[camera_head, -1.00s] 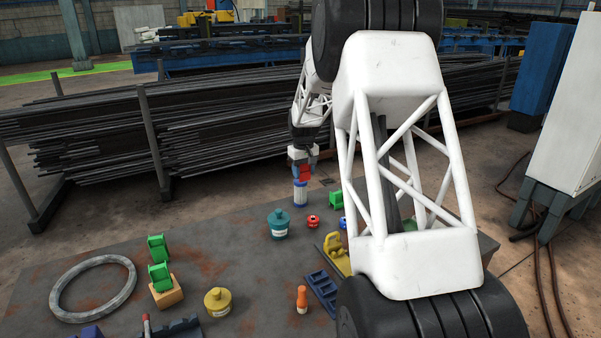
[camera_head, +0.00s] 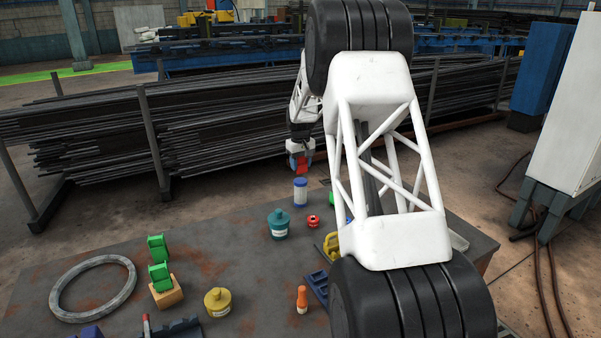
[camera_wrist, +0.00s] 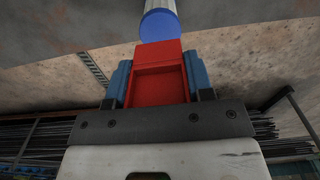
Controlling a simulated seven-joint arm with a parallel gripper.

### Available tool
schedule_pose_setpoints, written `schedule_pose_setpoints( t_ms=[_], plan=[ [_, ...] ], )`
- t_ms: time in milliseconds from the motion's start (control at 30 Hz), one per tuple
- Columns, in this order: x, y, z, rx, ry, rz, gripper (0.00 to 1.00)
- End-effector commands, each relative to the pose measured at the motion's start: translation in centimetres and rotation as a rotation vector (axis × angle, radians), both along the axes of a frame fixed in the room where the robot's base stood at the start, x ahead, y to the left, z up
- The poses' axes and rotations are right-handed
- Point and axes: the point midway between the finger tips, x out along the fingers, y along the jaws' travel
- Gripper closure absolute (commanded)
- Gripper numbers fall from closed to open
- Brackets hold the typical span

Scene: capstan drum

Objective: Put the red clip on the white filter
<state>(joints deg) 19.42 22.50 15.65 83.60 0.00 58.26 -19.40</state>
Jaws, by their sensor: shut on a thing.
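The red clip (camera_head: 302,165) is held in my gripper (camera_head: 301,160), above and apart from the filter in the head view. In the wrist view the clip (camera_wrist: 158,85) sits between the two blue fingers of my gripper (camera_wrist: 158,72). The white filter (camera_head: 300,192) stands upright at the back of the table, with a blue top end. In the wrist view its blue end (camera_wrist: 158,26) shows just past the clip, which hides part of it.
The dark table (camera_head: 120,240) holds a teal canister (camera_head: 278,224) and a small red part (camera_head: 314,221) near the filter. Green parts (camera_head: 158,248), a grey ring (camera_head: 62,300) and a yellow canister (camera_head: 217,301) stand further left. My arm hides part of the table's right side.

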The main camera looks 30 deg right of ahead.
Motion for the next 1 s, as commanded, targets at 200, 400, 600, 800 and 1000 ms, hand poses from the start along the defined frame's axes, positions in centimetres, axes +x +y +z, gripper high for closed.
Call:
schedule_pose_setpoints(
  t_ms=[200, 400, 600, 800, 1000],
  plan=[
    [0.0, 0.0, -1.2, 0.000, 0.001, 0.000, 0.75],
    [0.0, 0.0, -3.1, 0.000, 0.001, 0.000, 0.75],
    [0.0, 0.0, -3.5, 0.000, -0.001, 0.000, 0.75],
    [0.0, 0.0, -3.6, 0.000, 0.000, 0.000, 0.75],
    [0.0, 0.0, -3.8, 0.000, 0.000, 0.000, 0.43]
  ],
)
